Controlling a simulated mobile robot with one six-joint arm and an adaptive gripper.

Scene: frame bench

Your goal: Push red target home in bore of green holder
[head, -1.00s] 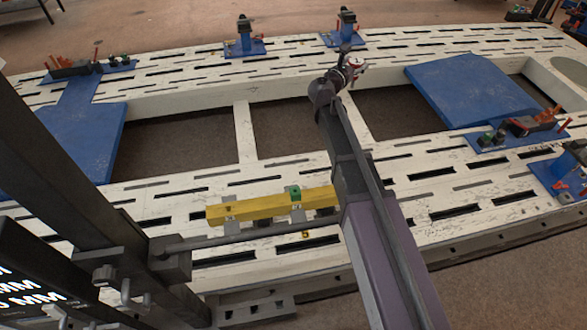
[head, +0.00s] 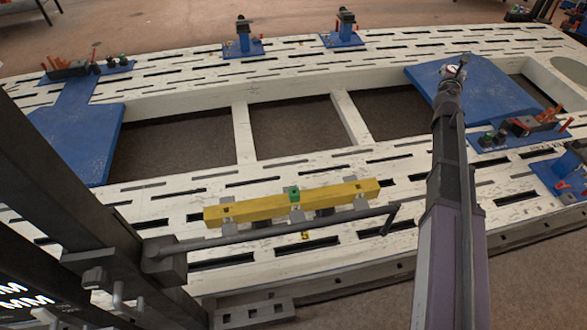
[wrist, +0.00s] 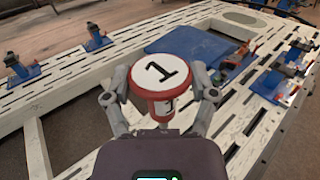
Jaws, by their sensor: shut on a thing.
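The red target (wrist: 165,84) is a red-rimmed piece with white faces marked 1. In the wrist view it sits between the two fingers of my gripper (wrist: 160,98), which is shut on it. In the head view my gripper (head: 452,72) is small at the far end of my arm, over the blue plate at the right, and the target there is hard to make out. The target is well apart from the holder.
The yellow bar rests on grey supports on the white slotted frame (head: 150,205). Blue plates (head: 470,88) lie left and right, with clamp fixtures (head: 525,125) at the right. Upright blue-based brackets (head: 243,45) stand at the far side. Dark openings lie between the frame beams.

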